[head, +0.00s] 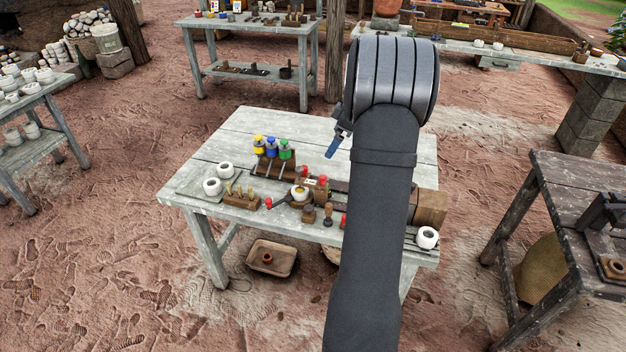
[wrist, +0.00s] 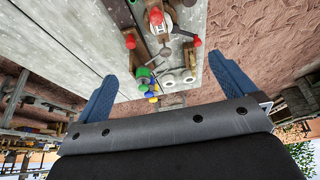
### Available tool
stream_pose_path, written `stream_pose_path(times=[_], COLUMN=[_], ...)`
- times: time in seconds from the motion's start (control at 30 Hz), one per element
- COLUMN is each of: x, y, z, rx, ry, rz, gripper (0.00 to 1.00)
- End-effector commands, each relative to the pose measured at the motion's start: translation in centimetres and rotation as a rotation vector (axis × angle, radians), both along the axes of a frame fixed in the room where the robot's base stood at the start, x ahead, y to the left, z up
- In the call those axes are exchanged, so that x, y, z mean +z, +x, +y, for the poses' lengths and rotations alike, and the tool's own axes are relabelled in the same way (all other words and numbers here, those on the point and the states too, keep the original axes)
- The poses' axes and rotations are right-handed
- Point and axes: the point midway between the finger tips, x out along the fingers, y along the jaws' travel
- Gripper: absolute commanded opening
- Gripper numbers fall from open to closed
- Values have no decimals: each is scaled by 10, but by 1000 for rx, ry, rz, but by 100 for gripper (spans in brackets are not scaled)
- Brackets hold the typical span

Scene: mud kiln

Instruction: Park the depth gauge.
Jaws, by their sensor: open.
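My gripper (wrist: 163,68) is open and empty, its two blue fingers wide apart above the pale worktable. In the head view one blue finger of my gripper (head: 334,148) shows left of my arm, over the table's back half. I cannot pick out the depth gauge for certain. A white cup (head: 299,193) with a dark, red-ended handle beside it stands mid-table among red-topped pieces. In the wrist view a small grey metal piece (wrist: 165,51) lies near the red-knobbed parts. My arm hides the table's right-middle part.
The worktable (head: 235,135) is bare at its back left. A rack with yellow, blue and green bottles (head: 272,150), white pots (head: 212,186) and a wooden block of upright tools (head: 240,200) stand at left. A wooden box (head: 430,207) and a white cup (head: 427,238) are at right.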

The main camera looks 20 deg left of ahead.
Motion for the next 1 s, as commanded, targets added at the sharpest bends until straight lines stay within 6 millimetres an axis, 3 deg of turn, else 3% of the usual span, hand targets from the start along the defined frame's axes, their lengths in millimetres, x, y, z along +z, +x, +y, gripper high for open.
stream_pose_path(times=[0.27,0.53,0.8,1.0], x=[0,13,33,14], y=[0,-2,0,0], z=[0,22,38,38], rx=[0,30,4,0], ry=[0,-174,-391,-404], rz=[0,17,1,2], gripper=[98,45,45,45])
